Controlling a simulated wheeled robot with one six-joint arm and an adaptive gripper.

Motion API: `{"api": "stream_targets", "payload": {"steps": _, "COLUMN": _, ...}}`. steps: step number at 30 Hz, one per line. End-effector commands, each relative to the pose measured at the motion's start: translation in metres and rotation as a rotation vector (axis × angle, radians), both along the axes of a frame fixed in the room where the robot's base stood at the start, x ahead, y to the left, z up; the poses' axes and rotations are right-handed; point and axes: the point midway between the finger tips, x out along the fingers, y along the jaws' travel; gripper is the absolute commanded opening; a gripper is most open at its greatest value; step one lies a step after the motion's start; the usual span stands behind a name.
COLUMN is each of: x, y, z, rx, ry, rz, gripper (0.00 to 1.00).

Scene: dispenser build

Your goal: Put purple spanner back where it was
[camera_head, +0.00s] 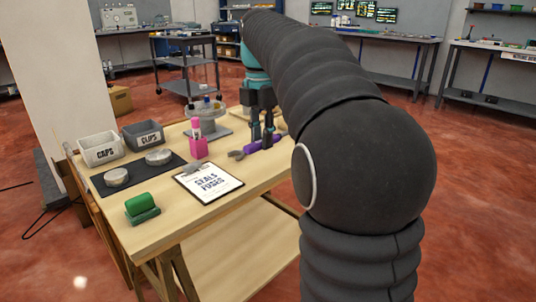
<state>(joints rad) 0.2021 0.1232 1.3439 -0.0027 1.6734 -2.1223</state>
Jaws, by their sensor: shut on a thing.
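The purple spanner (251,148) shows at the right side of the wooden table (220,214), with its grey open-ended head pointing left and its purple handle running right. My gripper (262,141) points down over the handle and is shut on it. The spanner is at or just above the tabletop; I cannot tell whether it touches. My arm hides the table's right part and whatever lies behind it.
A grey round stand (208,132) is behind. CAPS (100,150) and CLIPS (143,135) bins, a dark mat (133,182) with two discs and a green block (142,204) are left.

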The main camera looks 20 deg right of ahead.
Motion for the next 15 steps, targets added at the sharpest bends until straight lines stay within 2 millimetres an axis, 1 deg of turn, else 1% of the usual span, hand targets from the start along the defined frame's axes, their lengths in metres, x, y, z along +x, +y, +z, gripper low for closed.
{"api": "stream_targets", "payload": {"steps": 1, "x": 0.009, "y": -0.007, "z": -0.007, "rx": 0.0, "ry": 0.002, "rz": -0.002, "gripper": 0.0}}
{"api": "stream_targets", "payload": {"steps": 3, "x": 0.02, "y": -0.014, "z": -0.015, "rx": 0.001, "ry": 0.001, "rz": -0.002, "gripper": 0.0}}
{"api": "stream_targets", "payload": {"steps": 7, "x": 0.035, "y": -0.025, "z": -0.025, "rx": 0.0, "ry": 0.0, "rz": -0.001, "gripper": 0.0}}
{"api": "stream_targets", "payload": {"steps": 10, "x": 0.041, "y": -0.03, "z": -0.03, "rx": -0.001, "ry": -0.001, "rz": -0.001, "gripper": 0.0}}
{"api": "stream_targets", "payload": {"steps": 15, "x": 0.043, "y": -0.031, "z": -0.038, "rx": 0.0, "ry": 0.0, "rz": 0.0, "gripper": 0.0}}
